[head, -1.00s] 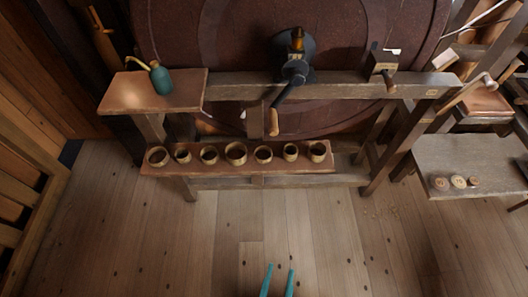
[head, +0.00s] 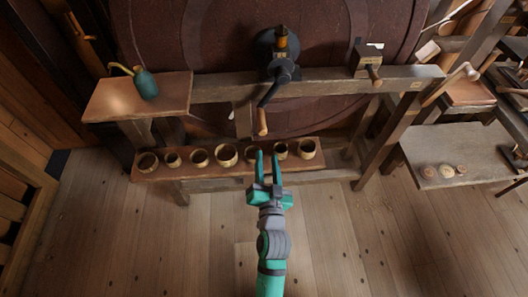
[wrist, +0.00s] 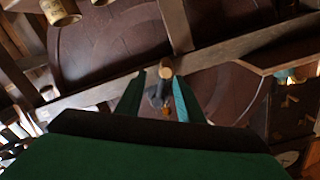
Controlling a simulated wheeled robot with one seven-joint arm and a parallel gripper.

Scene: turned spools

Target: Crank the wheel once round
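The wheel (head: 330,50) is a big dark red-brown round drum behind a wooden frame. A dark crank arm (head: 269,94) runs from the hub and hangs down slightly left. Its light wooden grip (head: 262,122) is at the lower end. My teal gripper (head: 267,156) is just below the grip in the head view, fingers apart and empty. In the wrist view the two fingers (wrist: 158,92) are spread, with the round end of the grip (wrist: 166,71) showing between them. The gap in depth is hard to tell; I see no contact.
A low shelf (head: 222,172) behind my gripper carries several small round pots. A wooden beam (head: 325,82) crosses in front of the drum, with a peg block (head: 367,62) at right. A green oil can (head: 146,84) stands on the left ledge. The front floor (head: 340,240) is clear.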

